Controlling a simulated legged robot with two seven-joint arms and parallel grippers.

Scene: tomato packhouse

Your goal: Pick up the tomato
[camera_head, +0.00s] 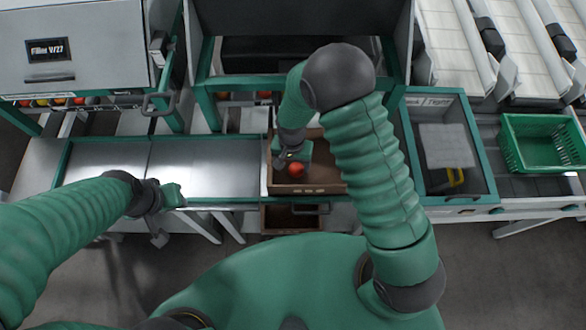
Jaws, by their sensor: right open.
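A red tomato (296,170) lies in a brown box (306,189) set in the middle of the bench. My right gripper (291,160) reaches down into the box, right at the tomato, and is open. Its fingers are small and dark here, and I cannot tell whether they touch the tomato. My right forearm hides the right part of the box. My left gripper (168,215) is at the left, in front of the bench's front edge, apart from the tomato. Its jaws are too small to read.
A bare metal tray surface (200,165) lies left of the box. A green-rimmed bin (487,165) with a grey sheet and a green crate (540,148) stand to the right. A grey machine housing (75,50) stands at the back left, with white chutes (450,45) at the back right.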

